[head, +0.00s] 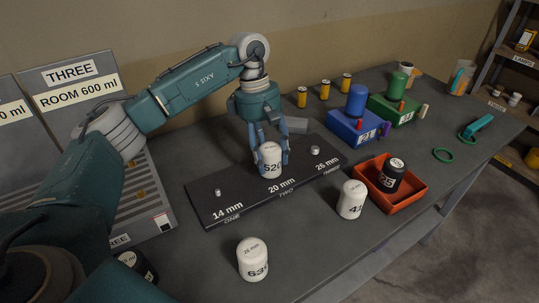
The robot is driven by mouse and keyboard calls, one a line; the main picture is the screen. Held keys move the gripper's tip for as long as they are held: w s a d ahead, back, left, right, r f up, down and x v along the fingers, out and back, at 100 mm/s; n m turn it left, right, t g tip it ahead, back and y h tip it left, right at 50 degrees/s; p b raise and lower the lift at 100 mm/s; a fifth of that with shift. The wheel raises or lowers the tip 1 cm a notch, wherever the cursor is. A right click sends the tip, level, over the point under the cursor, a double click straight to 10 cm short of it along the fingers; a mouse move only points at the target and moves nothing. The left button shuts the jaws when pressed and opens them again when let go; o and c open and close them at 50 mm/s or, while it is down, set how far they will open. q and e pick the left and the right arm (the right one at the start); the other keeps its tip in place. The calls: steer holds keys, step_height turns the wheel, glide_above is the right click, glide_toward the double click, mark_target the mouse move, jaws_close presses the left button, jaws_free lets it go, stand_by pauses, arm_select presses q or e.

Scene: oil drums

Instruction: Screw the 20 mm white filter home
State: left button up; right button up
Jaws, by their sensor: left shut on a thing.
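My left gripper (270,150) is shut on a white filter (271,162) marked with a number starting "52". It holds the filter upright at the middle station, labelled 20 mm and TWO, of the black board (240,207). The filter hides the post there, and I cannot tell how far down it sits. The 14 mm station has a bare metal post (217,192) and the 26 mm station another bare post (315,150). My right gripper is not in view.
White filters (252,262) and (351,200) stand on the table in front of the board. A red tray (408,196) holds a black filter (391,175). Blue (350,131) and green (393,111) blocks stand behind, with several yellow cylinders (302,97). A green ring (443,155) lies right.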

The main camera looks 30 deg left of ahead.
arm_select(q)
steer(key=m, duration=0.2)
steer(key=m+g, duration=0.1)
steer(key=m, duration=0.1)
steer(key=shift+w+d+m+y, duration=0.1)
steer(key=shift+d+m+y, duration=0.05)
steer(key=shift+m+y, duration=0.15)
steer(key=shift+m, duration=0.8)
steer(key=shift+m, duration=0.3)
steer(key=shift+m+g+y, duration=0.3)
steer(key=shift+m, duration=1.3)
steer(key=shift+c, duration=1.4)
steer(key=o, duration=1.8)
steer(key=shift+f, duration=0.1)
